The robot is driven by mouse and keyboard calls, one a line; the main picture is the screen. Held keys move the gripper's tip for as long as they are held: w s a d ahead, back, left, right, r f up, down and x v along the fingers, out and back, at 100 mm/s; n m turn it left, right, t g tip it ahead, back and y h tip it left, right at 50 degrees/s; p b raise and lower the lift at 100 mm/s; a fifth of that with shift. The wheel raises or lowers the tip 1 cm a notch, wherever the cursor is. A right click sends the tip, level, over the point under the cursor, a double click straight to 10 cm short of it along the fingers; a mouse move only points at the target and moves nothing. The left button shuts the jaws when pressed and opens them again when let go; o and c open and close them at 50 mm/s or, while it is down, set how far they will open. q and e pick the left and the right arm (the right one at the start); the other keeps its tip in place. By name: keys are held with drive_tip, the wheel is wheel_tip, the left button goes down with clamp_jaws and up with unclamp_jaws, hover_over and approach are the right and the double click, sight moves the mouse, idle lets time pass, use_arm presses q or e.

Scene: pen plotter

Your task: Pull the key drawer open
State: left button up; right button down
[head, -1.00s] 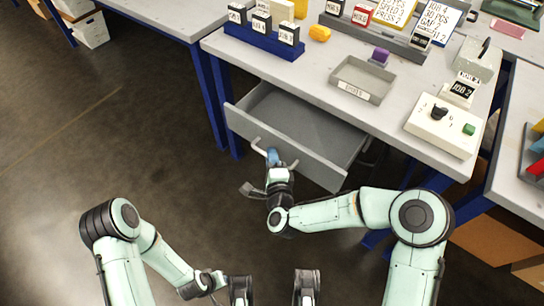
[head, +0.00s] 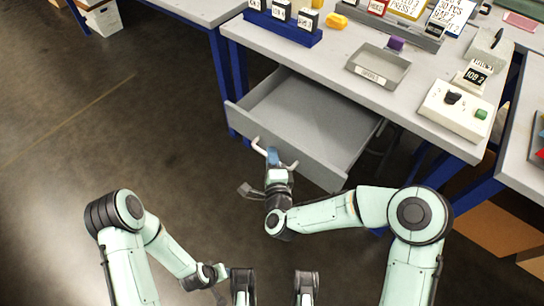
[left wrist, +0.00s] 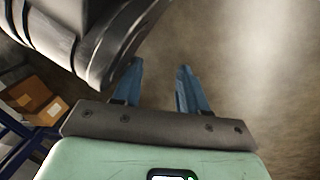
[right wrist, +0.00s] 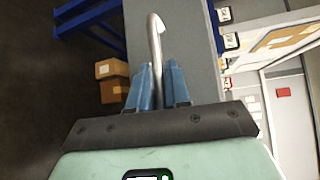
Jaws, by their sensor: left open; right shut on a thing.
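The key drawer (head: 303,119) is a grey drawer under the workbench (head: 405,98). It stands pulled well out, and its inside looks empty. Its pale bar handle (head: 291,165) is on the front panel, and it also shows in the right wrist view (right wrist: 155,48). My right gripper (head: 273,157) is shut on the handle, with its blue fingers on either side of the bar in the right wrist view (right wrist: 162,85). My left gripper, in the left wrist view (left wrist: 160,88), is open and empty over bare floor, away from the drawer.
Cardboard boxes (head: 497,228) lie under the bench at right. The floor at left is clear.

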drive_tip(key=c, duration=1.2)
unclamp_jaws()
use_arm(q)
drive_tip(key=shift+t, duration=0.6)
drive_tip(key=w+r+p, duration=0.1)
drive_tip(key=w+d+r+p, duration=0.1)
drive_tip(key=r, duration=0.1)
drive_tip(key=r+p, duration=0.1)
drive_tip(key=r, duration=0.1)
drive_tip(key=shift+w+d, duration=0.2)
drive_tip(key=shift+w, duration=0.2)
use_arm(e)
drive_tip(key=v, duration=1.3)
drive_tip(key=shift+s, duration=0.2)
